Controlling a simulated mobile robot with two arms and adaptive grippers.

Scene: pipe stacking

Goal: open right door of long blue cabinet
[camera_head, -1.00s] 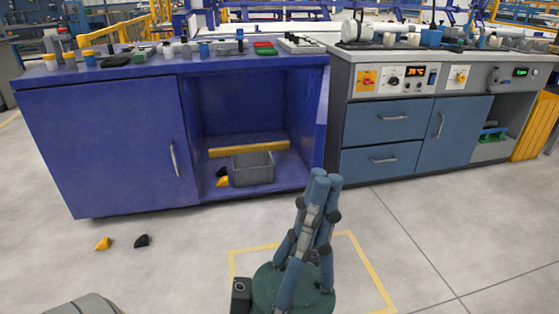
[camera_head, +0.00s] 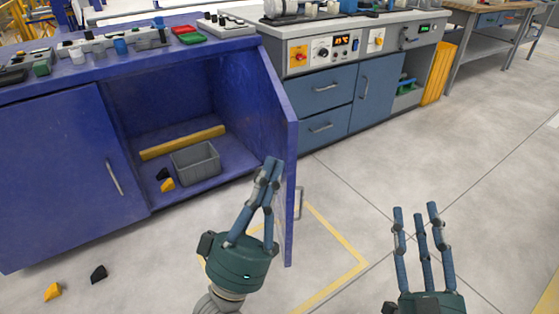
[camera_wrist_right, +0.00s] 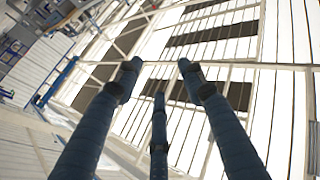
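The long blue cabinet (camera_head: 60,165) stands at the left in the head view. Its right door (camera_head: 278,140) stands swung out toward me, showing its inner face. A door handle (camera_head: 299,203) shows past the door's edge, on the outer side. My left gripper (camera_head: 268,166) has its fingertips drawn together and holds nothing visible. It overlaps the door's inner side in the picture; whether it touches the door I cannot tell. My right gripper (camera_head: 417,212) is open and empty over the floor to the right; its spread fingers also show in the right wrist view (camera_wrist_right: 158,80).
Inside the open bay are a grey bin (camera_head: 195,162), a yellow bar (camera_head: 183,142) and small black and yellow pieces. Another yellow piece (camera_head: 53,291) and a black piece (camera_head: 98,273) lie on the floor. A grey-blue workbench (camera_head: 330,95) stands behind the door. Floor at right is clear.

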